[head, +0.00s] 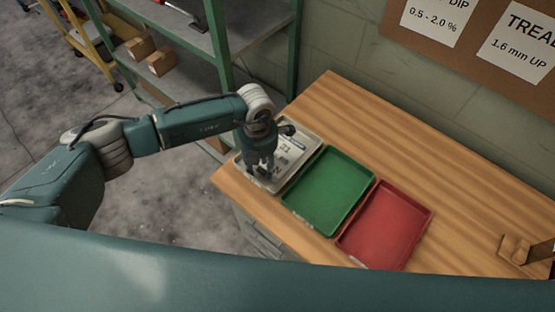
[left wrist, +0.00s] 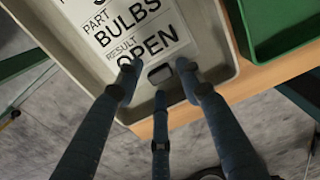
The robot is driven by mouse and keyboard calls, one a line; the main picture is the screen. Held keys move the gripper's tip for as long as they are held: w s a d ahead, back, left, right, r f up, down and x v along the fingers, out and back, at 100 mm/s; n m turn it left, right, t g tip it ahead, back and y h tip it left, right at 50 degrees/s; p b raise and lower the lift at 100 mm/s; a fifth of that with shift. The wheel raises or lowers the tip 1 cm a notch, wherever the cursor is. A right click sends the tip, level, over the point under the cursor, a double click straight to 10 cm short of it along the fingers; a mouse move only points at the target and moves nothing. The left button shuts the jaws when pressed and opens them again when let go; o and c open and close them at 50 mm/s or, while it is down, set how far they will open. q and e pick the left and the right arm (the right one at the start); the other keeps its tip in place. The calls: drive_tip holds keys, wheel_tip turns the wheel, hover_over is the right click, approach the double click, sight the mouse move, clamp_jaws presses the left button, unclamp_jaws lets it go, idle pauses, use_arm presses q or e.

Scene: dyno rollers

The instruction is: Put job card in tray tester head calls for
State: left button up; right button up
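The job card (left wrist: 143,32) is white with black print reading "PART BULBS" and "RESULT OPEN". It lies in the pale grey tray (head: 300,168), leftmost of three on the bench; the tray's rim also shows in the left wrist view (left wrist: 224,38). A small dark tab (left wrist: 160,73) sits at the card's lower end. My left gripper (head: 262,172) is over this tray. Its fingers are apart around the tab in the left wrist view (left wrist: 158,80); I cannot tell whether they touch it. The green tray (head: 330,190) is empty, as is the red tray (head: 386,226). My right gripper is out of view.
The wooden bench (head: 450,190) has clear room behind and right of the trays. A small wooden block with a dark part (head: 514,249) stands at right. A corkboard with printed notes (head: 515,45) hangs above. A green-framed shelf (head: 222,50) stands at left.

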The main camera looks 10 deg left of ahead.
use_arm(q)
clamp_jaws()
drive_tip(key=shift+r+p, duration=0.9)
drive_tip(key=shift+r, duration=0.4)
drive_tip(key=shift+r+p, duration=1.75)
drive_tip(key=shift+r, duration=1)
